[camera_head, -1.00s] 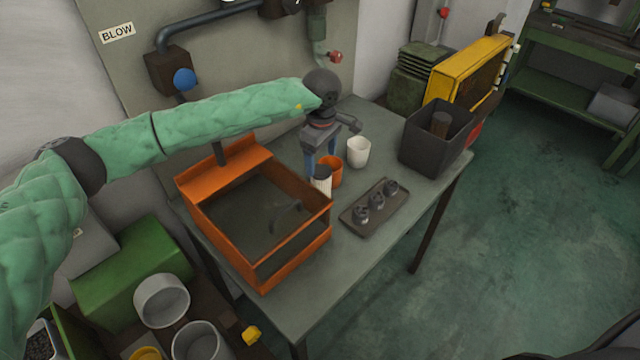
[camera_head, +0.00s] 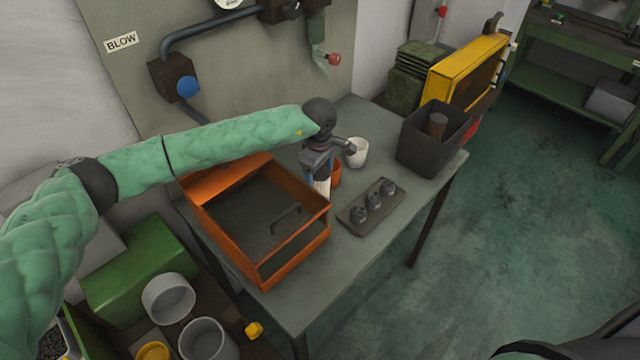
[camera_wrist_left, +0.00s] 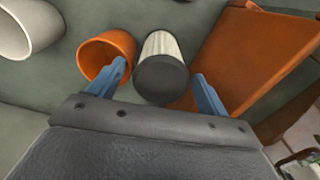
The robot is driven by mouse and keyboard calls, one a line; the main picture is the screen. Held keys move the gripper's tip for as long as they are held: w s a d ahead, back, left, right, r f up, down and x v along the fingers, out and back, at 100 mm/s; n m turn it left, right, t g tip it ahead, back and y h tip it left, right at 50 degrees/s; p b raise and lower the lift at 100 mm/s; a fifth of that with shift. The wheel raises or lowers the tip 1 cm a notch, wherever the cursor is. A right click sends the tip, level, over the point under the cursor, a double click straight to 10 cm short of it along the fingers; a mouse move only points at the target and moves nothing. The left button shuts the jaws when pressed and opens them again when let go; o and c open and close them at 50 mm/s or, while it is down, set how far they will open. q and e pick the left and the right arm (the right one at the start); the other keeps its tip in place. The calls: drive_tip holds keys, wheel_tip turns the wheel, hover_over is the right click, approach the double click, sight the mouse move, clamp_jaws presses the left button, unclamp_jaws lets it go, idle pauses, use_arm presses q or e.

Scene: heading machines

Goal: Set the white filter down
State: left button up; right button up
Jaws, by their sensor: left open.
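The white filter (camera_head: 322,187) is a pleated white cylinder with a dark end cap, which faces the camera in the left wrist view (camera_wrist_left: 160,78). It stands on the table between the orange cup (camera_wrist_left: 104,56) and the orange tray (camera_head: 190,196). My left gripper (camera_head: 318,172) is over the filter. In the left wrist view its blue fingers are open, one on each side of the filter, with gaps visible. In the head view the gripper hides the filter's upper part. My right gripper is not in view.
A white cup (camera_head: 357,152) stands just beyond the orange cup. A tall dark bin (camera_head: 425,150) is at the table's right end. The front of the table is clear.

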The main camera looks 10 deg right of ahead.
use_arm(q)
drive_tip(key=c, duration=1.5)
drive_tip(key=shift+r, duration=0.15)
